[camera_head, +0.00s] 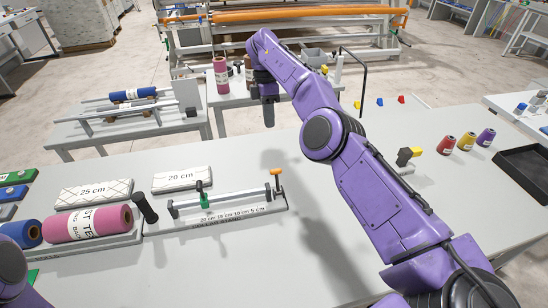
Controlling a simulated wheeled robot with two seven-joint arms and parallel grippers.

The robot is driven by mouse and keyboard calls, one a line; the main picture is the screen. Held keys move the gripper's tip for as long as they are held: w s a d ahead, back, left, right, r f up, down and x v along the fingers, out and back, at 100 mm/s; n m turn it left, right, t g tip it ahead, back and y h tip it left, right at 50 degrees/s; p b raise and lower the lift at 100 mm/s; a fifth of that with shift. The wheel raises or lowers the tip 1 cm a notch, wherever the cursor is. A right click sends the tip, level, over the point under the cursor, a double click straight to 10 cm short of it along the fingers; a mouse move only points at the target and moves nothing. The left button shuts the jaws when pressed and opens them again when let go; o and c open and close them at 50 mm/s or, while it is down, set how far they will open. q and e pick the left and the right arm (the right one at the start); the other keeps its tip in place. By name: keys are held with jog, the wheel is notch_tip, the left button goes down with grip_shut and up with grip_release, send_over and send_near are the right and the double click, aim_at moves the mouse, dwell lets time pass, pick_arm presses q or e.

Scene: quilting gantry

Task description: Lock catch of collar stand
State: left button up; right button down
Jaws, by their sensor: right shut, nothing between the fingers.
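The collar stand (228,219) lies on the near table, a pale base with printed cm marks and a grey bar (236,197) along it. A green slider (204,201) with a dark knob sits on the bar near the 20 cm mark. An orange-topped lever (277,172), which looks like the catch, stands at the right end; whether it is locked I cannot tell. My right gripper (268,122) points down, shut and empty, above and beyond the stand, apart from it. Only a bit of my left arm shows at the lower left corner; its gripper is out of view.
A black handle (145,208) leans at the stand's left, beside a pink roll (88,224). Boards marked 25 cm (93,191) and 20 cm (182,178) lie behind. Spools (466,142) and a black tray (526,172) are at right. The table in front of the stand is clear.

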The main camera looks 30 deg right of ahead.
aim_at(277, 181)
jog(key=s+b+x, duration=0.2)
jog(key=b+x, duration=0.3)
jog(key=x, duration=0.7)
jog(key=shift+s+a+r, duration=0.2)
jog(key=shift+s+a, duration=0.05)
jog(key=shift+a, duration=0.15)
